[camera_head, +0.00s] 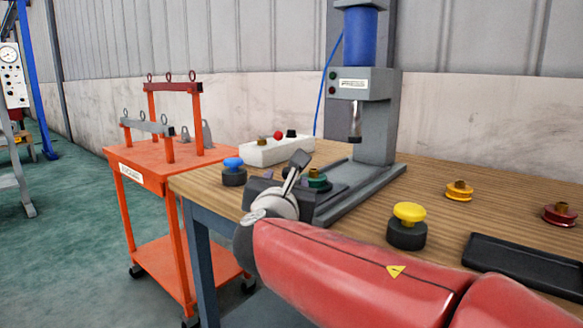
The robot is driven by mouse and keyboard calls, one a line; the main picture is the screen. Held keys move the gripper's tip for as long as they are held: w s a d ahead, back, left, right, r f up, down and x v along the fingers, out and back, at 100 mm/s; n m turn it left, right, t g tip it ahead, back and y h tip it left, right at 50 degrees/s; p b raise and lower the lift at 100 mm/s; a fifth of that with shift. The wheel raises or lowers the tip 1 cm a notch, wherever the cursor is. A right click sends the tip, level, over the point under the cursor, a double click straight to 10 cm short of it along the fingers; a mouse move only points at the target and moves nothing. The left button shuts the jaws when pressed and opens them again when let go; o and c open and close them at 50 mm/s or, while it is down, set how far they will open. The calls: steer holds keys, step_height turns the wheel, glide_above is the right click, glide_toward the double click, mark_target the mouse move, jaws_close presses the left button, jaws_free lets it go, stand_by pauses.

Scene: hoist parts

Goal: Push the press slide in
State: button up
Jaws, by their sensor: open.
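The press (374,125) stands on the wooden bench, with a blue cylinder on top, a grey head and a ram pointing down. Its grey base with rails (365,190) runs toward the front of the bench. The dark press slide (331,192) is at the front end of these rails, out from under the ram. A green part with a brass-coloured top (317,179) sits on it. My gripper (287,178) is open at the front of the slide, just left of the green part. My wrist hides part of the slide, and I cannot tell whether the fingers touch it.
A white block with coloured knobs (277,150) lies behind my gripper. Blue-topped (233,172) and yellow-topped (408,227) black parts stand on the bench (455,215). Orange (459,191) and red (560,214) parts and a black tray (525,262) are right. An orange cart (150,165) stands left.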

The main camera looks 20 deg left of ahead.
mark_target(290, 171)
steer(key=w, duration=0.4)
steer(key=w+a+p, duration=0.1)
steer(key=w, duration=0.1)
steer(key=shift+w+a, duration=0.1)
steer(key=shift+w, duration=0.15)
jaws_close()
